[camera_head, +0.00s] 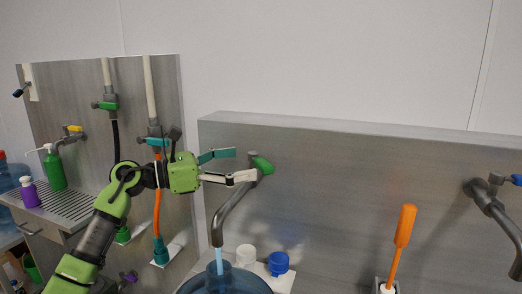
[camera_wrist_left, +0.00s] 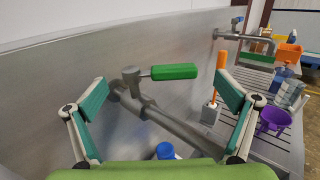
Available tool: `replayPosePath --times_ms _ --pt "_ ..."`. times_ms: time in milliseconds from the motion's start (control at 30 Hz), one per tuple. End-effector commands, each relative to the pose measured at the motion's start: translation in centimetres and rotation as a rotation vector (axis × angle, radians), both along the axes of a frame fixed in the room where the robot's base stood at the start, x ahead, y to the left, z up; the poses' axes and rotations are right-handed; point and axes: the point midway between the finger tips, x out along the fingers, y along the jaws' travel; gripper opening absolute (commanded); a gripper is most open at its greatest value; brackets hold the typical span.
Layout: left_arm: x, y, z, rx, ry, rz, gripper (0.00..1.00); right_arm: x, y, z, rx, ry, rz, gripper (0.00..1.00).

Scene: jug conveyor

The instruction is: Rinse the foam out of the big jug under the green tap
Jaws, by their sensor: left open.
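The green tap has a green lever handle (camera_head: 262,164) on a grey pipe whose spout (camera_head: 218,235) points down. A light blue stream (camera_head: 219,262) runs from the spout into the mouth of the big blue jug (camera_head: 245,281), which is cut off by the bottom edge. I cannot make out foam inside it. My left gripper (camera_head: 238,165) is open and empty, its fingertips close to the handle. In the left wrist view the handle (camera_wrist_left: 175,72) lies between the spread fingers, beyond them; contact cannot be told. My right gripper is out of view.
A white cap (camera_head: 246,255) and a blue cap (camera_head: 279,263) are beside the jug. An orange-handled brush (camera_head: 403,232) stands upright to the right. A blue-handled tap (camera_head: 494,188) is at the far right. The steel backsplash (camera_head: 330,180) stands close behind the green tap.

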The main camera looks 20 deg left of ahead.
Motion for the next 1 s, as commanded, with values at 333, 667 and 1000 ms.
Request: replayPosePath --times_ms 333,667,1000 --pt "3.2 -3.7 0.1 -0.002 0.001 0.000 0.98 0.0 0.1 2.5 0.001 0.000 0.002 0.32" --pt "3.4 -4.0 -0.1 -0.001 0.002 0.001 0.98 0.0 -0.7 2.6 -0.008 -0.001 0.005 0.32" --pt "3.4 -4.0 -0.1 -0.001 0.002 0.001 0.42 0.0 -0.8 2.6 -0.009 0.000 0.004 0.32"
